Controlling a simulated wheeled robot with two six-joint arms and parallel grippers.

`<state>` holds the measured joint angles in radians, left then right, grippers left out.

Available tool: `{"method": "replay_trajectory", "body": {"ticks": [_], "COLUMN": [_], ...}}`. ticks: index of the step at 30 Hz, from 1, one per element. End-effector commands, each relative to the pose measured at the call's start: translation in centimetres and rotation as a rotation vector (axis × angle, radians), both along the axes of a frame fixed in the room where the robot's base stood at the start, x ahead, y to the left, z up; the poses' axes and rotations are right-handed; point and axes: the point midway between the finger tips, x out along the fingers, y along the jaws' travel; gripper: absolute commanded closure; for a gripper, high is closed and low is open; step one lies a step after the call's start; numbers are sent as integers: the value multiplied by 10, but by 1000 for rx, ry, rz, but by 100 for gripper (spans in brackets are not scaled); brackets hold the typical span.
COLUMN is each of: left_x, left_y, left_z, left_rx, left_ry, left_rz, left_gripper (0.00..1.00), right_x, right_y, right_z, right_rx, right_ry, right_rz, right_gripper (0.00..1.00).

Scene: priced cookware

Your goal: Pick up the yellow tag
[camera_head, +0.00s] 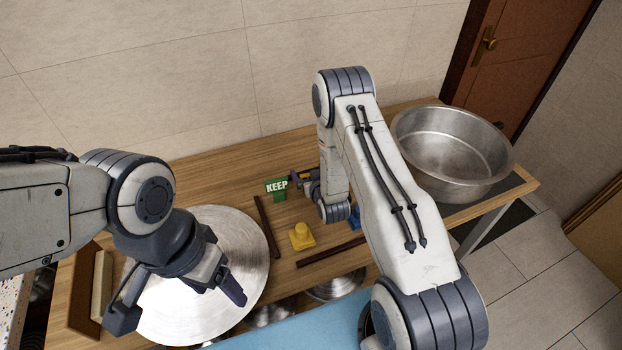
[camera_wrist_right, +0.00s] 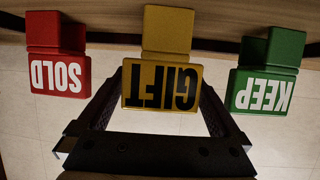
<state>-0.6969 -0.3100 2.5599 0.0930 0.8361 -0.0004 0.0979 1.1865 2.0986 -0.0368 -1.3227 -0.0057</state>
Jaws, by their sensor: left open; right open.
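The yellow tag (camera_wrist_right: 161,86) reads GIFT upside down in the right wrist view. It stands between a red SOLD tag (camera_wrist_right: 59,75) and a green KEEP tag (camera_wrist_right: 264,88). My right gripper (camera_wrist_right: 163,72) is open, with its fingers either side of the yellow tag; contact cannot be told. In the head view the green tag (camera_head: 277,188) shows left of my right gripper (camera_head: 303,180), and my arm hides the red tag; the yellow one is not clear there. My left gripper (camera_head: 232,288) is open and empty over a round metal disc (camera_head: 250,240).
A yellow knobbed piece (camera_head: 301,236) stands between dark strips on the wooden table (camera_head: 215,165). A blue piece (camera_head: 355,216) is partly hidden by my right arm. A large metal pot (camera_head: 452,150) stands at the right. A wooden tray (camera_head: 85,290) is at the left.

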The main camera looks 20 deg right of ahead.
Motion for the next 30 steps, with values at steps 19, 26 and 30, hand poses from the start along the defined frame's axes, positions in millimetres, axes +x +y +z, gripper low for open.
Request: {"method": "replay_trajectory", "body": {"ticks": [19,26,30], "left_x": [0,0,0], "left_y": [0,0,0], "left_z": [0,-2,-6], "left_rx": [0,0,0], "left_ry": [0,0,0], "left_rz": [0,0,0], "left_gripper": [29,29,29], "right_x": [2,3,3], "right_y": [0,0,0], "right_z": [-1,6,21], "right_rx": [0,0,0], "right_ry": [1,-1,-4], "right_rz": [0,0,0], "right_gripper": [66,66,66]}}
